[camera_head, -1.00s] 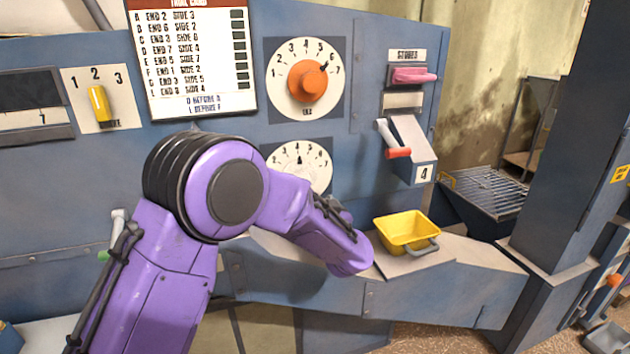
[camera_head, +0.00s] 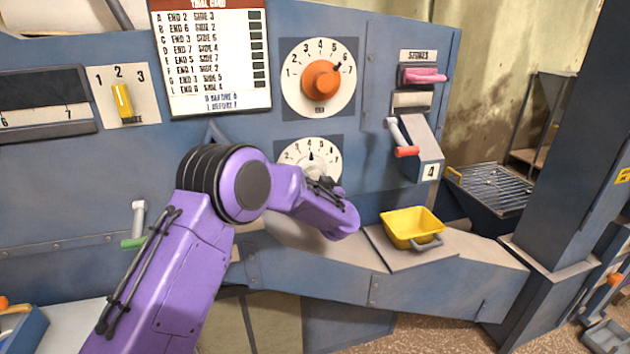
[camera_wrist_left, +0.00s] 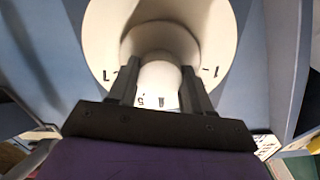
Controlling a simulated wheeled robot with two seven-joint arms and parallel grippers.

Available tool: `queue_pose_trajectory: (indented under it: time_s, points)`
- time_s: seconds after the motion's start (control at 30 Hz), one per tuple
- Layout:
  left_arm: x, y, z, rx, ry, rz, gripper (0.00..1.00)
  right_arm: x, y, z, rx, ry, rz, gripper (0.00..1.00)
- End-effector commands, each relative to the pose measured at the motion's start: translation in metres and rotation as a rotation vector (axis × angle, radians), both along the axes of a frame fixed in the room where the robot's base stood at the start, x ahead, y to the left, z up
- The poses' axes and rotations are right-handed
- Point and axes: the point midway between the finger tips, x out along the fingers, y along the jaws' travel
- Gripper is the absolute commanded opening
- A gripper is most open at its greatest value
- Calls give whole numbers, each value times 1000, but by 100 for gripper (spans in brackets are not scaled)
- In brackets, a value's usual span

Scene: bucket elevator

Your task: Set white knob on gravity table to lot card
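The white knob sits on a round white dial (camera_head: 299,153) low on the blue panel. Its black pointer mark shows near the top, about at 4. The dial's lower part is hidden behind my left arm. In the left wrist view the white knob (camera_wrist_left: 160,84) lies between the two dark fingers of my left gripper (camera_wrist_left: 160,90), with the white dial face behind. I cannot tell whether the fingers press on it. The card (camera_head: 210,60), headed "TRIAL CARD", hangs upper left with END and SIDE numbers by letter. My right gripper is out of view.
An orange knob (camera_head: 321,80) on a dial points near 6, above the white one. A yellow knob (camera_head: 122,101) stands at left. To the right are a pink handle (camera_head: 425,76), a red-tipped lever (camera_head: 406,151) and a yellow bin (camera_head: 412,226) on the ledge.

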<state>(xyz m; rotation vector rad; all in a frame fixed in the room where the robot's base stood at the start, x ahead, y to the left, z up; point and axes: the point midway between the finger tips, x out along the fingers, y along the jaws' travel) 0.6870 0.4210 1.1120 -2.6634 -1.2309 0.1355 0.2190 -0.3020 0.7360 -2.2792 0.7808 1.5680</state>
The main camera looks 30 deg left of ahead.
Motion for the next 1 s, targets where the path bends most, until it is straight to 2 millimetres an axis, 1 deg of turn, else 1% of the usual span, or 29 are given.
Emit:
queue_pose_trajectory:
  time_s: [0.27,0.47,0.67,1.0]
  points:
    - [0,0,-2,-7,-5,-2,19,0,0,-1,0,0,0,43]
    - [0,0,-3,-51,-56,-1,19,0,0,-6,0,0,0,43]
    - [1,0,-4,-143,-165,-1,19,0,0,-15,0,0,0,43]
    - [2,-1,-4,-341,-396,-1,19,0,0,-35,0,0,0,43]
